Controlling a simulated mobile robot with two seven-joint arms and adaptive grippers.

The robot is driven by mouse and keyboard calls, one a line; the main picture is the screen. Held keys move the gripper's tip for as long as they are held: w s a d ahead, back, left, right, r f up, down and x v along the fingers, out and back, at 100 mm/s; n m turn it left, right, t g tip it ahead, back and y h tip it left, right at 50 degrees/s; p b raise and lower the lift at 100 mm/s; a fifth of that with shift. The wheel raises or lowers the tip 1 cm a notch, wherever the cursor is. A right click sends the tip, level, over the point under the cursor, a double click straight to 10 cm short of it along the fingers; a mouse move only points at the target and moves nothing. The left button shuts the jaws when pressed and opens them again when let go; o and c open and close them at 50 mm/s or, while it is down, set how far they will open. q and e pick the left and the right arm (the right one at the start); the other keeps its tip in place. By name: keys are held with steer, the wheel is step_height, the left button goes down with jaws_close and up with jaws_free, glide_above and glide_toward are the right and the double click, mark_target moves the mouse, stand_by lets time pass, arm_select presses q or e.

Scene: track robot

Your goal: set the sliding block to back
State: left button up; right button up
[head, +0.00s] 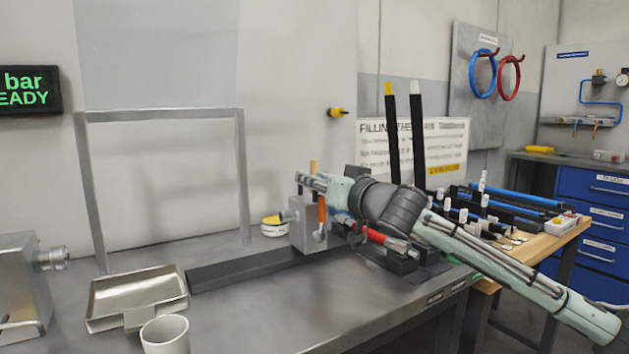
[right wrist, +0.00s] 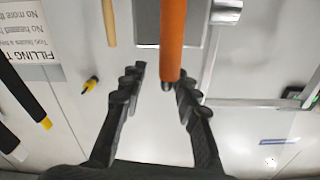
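The grey sliding block (head: 303,226) stands on a long dark rail (head: 240,268) on the bench, at the rail's right part in the head view. An orange handle (head: 321,211) is at the block's right side. It also shows in the right wrist view (right wrist: 172,40), where its end lies near the right-hand finger. My right gripper (head: 304,182) is at the top of the block in the head view. In the right wrist view its two black fingers (right wrist: 157,85) are spread apart, with no clear grip on anything. My left gripper is out of view.
A metal tray (head: 138,298) and a white cup (head: 165,335) stand left of the rail's near end. A metal frame (head: 243,175) rises behind it. A small yellow-and-white round item (head: 274,226) sits behind the block. A red-handled tool (head: 390,241) lies to the right.

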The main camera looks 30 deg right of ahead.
steer(key=s, duration=1.2)
steer(key=shift+d, duration=0.15)
steer(key=shift+s, duration=0.1)
stand_by(0.6)
